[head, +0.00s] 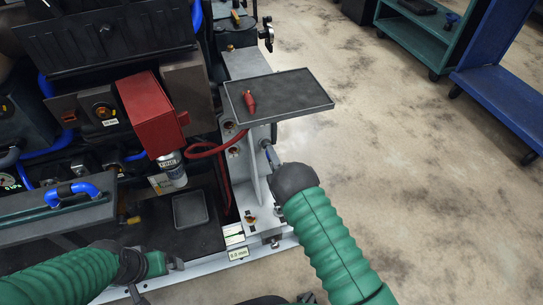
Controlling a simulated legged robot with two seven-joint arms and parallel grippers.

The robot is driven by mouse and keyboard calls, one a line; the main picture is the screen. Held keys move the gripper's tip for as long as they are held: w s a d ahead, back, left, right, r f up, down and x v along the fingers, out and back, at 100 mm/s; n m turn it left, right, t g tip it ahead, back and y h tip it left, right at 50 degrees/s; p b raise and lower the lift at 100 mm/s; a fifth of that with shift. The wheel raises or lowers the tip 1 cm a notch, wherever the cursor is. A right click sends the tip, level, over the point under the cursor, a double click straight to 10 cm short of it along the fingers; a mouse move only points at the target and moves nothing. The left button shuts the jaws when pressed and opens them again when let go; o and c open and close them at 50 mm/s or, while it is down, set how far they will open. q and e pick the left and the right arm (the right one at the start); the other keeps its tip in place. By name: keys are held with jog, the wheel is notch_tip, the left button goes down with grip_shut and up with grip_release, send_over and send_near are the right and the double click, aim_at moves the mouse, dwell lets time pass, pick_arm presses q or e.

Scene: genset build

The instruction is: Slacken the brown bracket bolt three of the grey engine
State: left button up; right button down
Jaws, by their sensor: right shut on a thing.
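The grey engine's pale bracket (256,175) stands upright at the frame's right end, below a dark tray. Brown bolts show on it: an upper one (229,125), a middle one (234,152) and a lower one (250,218) near the foot. I cannot tell which is number three. My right gripper (268,149) reaches the right side of the bracket's upright plate. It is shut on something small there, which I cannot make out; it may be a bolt. My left gripper (172,265) is low at the left, over the frame's front edge; its jaws are too unclear to read.
The dark tray (300,98) holds a small red object (249,101) and overhangs my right gripper. A red box (150,112), a canister (172,168) and a red hose (205,150) stand left of the bracket. A green cart (420,38) and blue cart (500,90) are far right. Floor between is clear.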

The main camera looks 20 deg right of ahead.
jog(key=shift+a, duration=0.1)
jog(key=n, duration=0.3)
jog(key=shift+a, duration=0.25)
jog(key=n, duration=0.2)
jog(key=shift+f+n+b, duration=0.1)
jog(key=shift+n+b, duration=0.2)
jog(key=shift+n, duration=0.1)
jog(key=shift+d, duration=0.2)
jog(key=shift+s+p, duration=0.75)
jog(key=shift+s, duration=0.25)
jog(key=shift+s+d+p, duration=0.15)
jog(key=shift+s+p, duration=0.25)
jog(key=shift+s, duration=0.75)
jog(key=shift+m, duration=0.3)
